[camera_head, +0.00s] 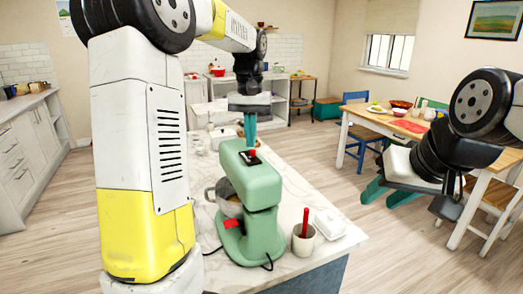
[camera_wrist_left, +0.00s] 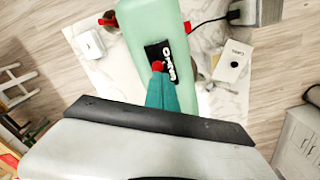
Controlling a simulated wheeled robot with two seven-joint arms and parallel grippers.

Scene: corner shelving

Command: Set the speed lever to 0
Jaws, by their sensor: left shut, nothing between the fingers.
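A green stand mixer (camera_head: 256,190) stands on the marble counter; it also fills the top of the left wrist view (camera_wrist_left: 150,30). On its top is a black panel (camera_wrist_left: 168,58) with white markings, too small to read surely. A small red lever knob (camera_wrist_left: 157,66) sits at the panel's edge; it shows as a red spot in the head view (camera_head: 252,153). My left gripper (camera_head: 250,138) is shut and empty, pointing down with its teal fingertips (camera_wrist_left: 160,78) right at the red knob. I cannot tell whether they touch. My right gripper (camera_head: 388,190) is open and empty, away to the right.
A second red lever (camera_head: 232,224) is on the mixer's lower side. A metal bowl (camera_head: 229,203) is left of the mixer. A cup with a red-handled tool (camera_head: 304,238) and a white butter dish (camera_head: 330,224) stand to its right. A dining table (camera_head: 385,128) is behind.

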